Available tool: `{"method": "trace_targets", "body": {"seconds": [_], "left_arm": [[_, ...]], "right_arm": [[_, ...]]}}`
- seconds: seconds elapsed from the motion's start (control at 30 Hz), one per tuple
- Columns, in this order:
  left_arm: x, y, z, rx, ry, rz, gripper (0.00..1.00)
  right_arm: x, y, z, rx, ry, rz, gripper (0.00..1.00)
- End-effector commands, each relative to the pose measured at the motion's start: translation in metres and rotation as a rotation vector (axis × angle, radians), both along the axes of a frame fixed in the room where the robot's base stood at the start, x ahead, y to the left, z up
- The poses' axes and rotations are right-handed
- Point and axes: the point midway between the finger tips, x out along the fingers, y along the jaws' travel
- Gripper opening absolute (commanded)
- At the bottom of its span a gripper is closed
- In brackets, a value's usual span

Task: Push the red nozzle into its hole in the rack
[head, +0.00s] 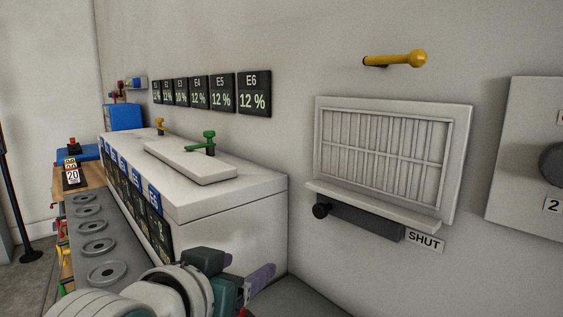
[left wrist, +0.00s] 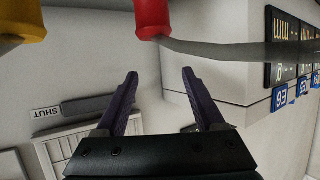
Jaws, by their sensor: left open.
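I cannot tell whether this edge is the rack, and the red nozzle's hole is not clear. A yellow piece (left wrist: 20,20) is at the top left corner. My left gripper (left wrist: 158,75) is open and empty, its purple fingers apart from the red nozzle. In the head view the left gripper (head: 262,276) is at bottom centre, beside the white unit's near end. My right gripper is not in view.
A long white unit (head: 235,225) with blue labels stands along the wall. A grey strip with several round rings (head: 96,246) runs along its left side. A vent (head: 385,150) above a SHUT label (head: 424,240) and a yellow handle (head: 395,59) are on the wall.

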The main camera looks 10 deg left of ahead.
Motion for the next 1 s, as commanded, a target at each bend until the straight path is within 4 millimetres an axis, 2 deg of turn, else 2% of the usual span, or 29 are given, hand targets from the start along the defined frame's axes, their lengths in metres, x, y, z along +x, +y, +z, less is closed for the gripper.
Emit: {"method": "trace_targets", "body": {"seconds": [0.03, 0.2, 0.43, 0.63, 1.0], "left_arm": [[0.001, 0.000, 0.021, -0.001, -0.005, 0.000, 0.70], [0.001, 0.000, 0.067, -0.002, -0.005, 0.000, 0.70], [0.000, 0.000, 0.115, -0.001, -0.005, 0.001, 0.70], [0.000, 0.000, 0.132, 0.000, 0.000, 0.000, 0.70], [0.000, 0.000, 0.134, -0.001, 0.001, 0.000, 0.70]], "right_arm": [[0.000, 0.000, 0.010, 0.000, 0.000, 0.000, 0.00], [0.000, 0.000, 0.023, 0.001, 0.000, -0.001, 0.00], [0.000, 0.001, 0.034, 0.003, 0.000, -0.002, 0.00], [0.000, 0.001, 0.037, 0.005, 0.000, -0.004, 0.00], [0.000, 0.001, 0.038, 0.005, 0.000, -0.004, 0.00]]}}
